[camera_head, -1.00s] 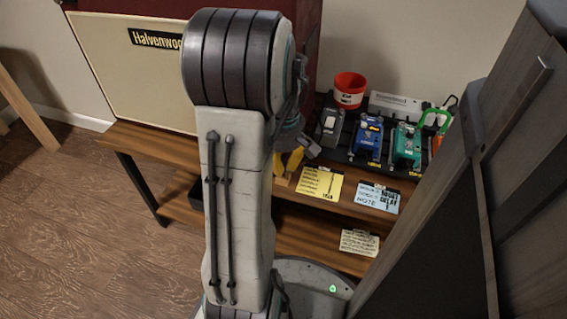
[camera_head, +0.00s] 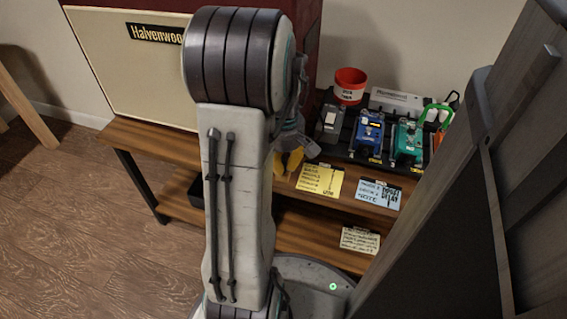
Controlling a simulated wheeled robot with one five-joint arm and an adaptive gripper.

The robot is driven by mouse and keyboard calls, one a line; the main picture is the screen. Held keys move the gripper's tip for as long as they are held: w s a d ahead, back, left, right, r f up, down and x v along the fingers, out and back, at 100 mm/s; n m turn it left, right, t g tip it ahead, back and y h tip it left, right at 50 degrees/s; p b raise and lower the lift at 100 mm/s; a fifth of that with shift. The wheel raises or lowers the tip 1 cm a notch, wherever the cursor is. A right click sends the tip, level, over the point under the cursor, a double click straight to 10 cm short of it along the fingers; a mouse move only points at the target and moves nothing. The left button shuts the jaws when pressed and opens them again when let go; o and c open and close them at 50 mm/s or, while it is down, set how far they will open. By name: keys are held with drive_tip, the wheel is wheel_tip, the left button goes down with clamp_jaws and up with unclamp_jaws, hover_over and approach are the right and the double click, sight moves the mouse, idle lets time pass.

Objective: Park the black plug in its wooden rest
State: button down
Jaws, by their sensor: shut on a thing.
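My gripper (camera_head: 290,160) shows only in part behind my own large arm link, over the front part of the wooden shelf top. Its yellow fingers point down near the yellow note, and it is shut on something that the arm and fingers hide. I cannot make out the black plug. I cannot make out its wooden rest either.
On the shelf unit (camera_head: 160,142) stand a cream amplifier (camera_head: 125,75), a red cup (camera_head: 349,86) and a black board with a grey pedal (camera_head: 331,121), a blue pedal (camera_head: 369,131) and a teal pedal (camera_head: 408,142). A tall grey wooden structure (camera_head: 520,90) blocks the right side.

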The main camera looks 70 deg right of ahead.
drive_tip(key=c, duration=0.8)
unclamp_jaws()
drive_tip(key=shift+r, duration=0.2)
drive_tip(key=shift+r+p, duration=3.65)
drive_tip(key=shift+r, duration=0.2)
